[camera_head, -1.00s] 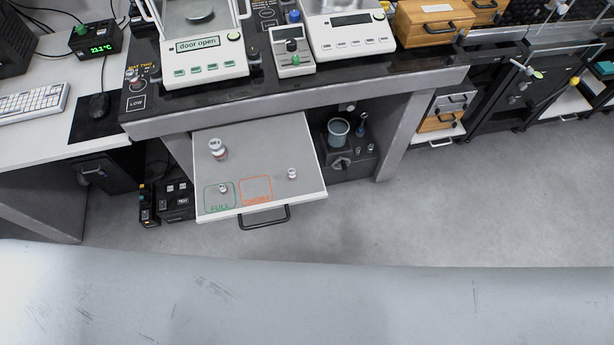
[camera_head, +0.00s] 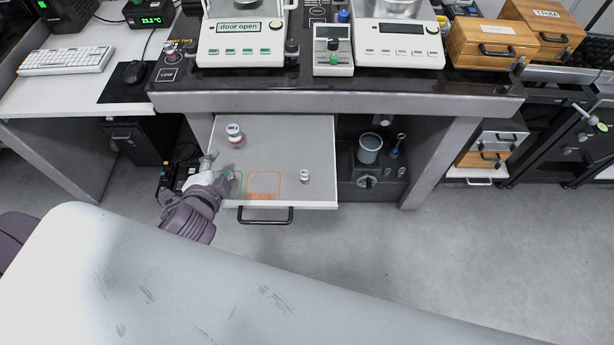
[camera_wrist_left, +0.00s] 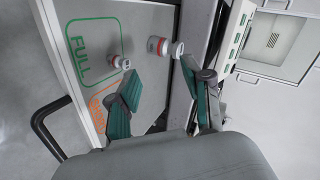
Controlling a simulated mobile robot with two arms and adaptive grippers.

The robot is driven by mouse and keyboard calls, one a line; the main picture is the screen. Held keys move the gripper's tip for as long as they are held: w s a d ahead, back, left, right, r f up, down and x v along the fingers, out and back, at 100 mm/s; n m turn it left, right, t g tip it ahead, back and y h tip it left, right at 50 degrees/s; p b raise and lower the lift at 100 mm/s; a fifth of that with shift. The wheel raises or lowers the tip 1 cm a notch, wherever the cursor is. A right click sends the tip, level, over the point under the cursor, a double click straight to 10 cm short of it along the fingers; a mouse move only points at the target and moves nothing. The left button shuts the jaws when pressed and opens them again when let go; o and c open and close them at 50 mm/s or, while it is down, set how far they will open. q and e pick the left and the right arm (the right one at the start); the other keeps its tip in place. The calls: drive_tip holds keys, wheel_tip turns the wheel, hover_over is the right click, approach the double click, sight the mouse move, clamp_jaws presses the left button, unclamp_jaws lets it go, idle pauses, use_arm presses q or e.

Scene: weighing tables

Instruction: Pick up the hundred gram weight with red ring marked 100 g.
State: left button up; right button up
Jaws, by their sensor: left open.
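The largest weight (camera_head: 234,134), silvery with a red band, stands at the back left of the pulled-out drawer; its marking is unreadable. It also shows in the left wrist view (camera_wrist_left: 158,46), just beyond the fingertips. A smaller weight (camera_wrist_left: 121,62) stands by the green FULL outline, beside one finger; in the head view my gripper partly covers it. Another small weight (camera_head: 304,176) stands at the drawer's right. My left gripper (camera_head: 218,166) is open and empty over the drawer's left front, nearer the front than the largest weight. My right gripper is not in view.
The drawer (camera_head: 320,150) has a dark handle (camera_head: 265,215) and a red outline (camera_head: 263,184). The table edge (camera_head: 330,103) overhangs its back. Balances (camera_head: 240,52) stand above. A dark unit with a grey cup (camera_head: 369,148) is to its right. The drawer's middle is clear.

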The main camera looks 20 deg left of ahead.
use_arm(q)
drive_tip(key=w+d+r+m+t+h, duration=0.3)
drive_tip(key=w+r+m+t+h, duration=0.25)
drive_tip(key=m, duration=0.95)
drive_tip(key=m+g+h, duration=0.8)
drive_tip(key=m, duration=1.1)
approach(304, 172)
drive_tip(key=v, duration=0.3)
drive_tip(key=shift+a+r+t, duration=0.15)
drive_tip(key=shift+r+t, duration=0.1)
drive_tip(key=shift+r, duration=0.05)
drive_tip(key=shift+s+f+m+h, duration=0.15)
drive_tip(key=shift+f+m+h, duration=0.15)
drive_tip(key=shift+m, duration=0.2)
drive_tip(key=p+x, duration=0.1)
drive_tip(key=x, duration=0.6)
drive_tip(key=shift+d+f, duration=0.3)
drive_tip(key=shift+d, duration=0.05)
drive_tip(key=shift+a+f+p+x, duration=0.1)
drive_tip(key=shift+f+p+x, duration=0.05)
drive_tip(key=shift+x, duration=0.85)
drive_tip(key=shift+a+f+p+x, duration=0.1)
drive_tip(key=shift+f+p+x, duration=0.05)
drive_tip(key=shift+x, duration=0.85)
drive_tip(key=shift+f+p+x, duration=0.1)
drive_tip(key=shift+p+x, duration=0.05)
drive_tip(key=shift+x, duration=0.85)
drive_tip(key=shift+a, duration=0.1)
clamp_jaws()
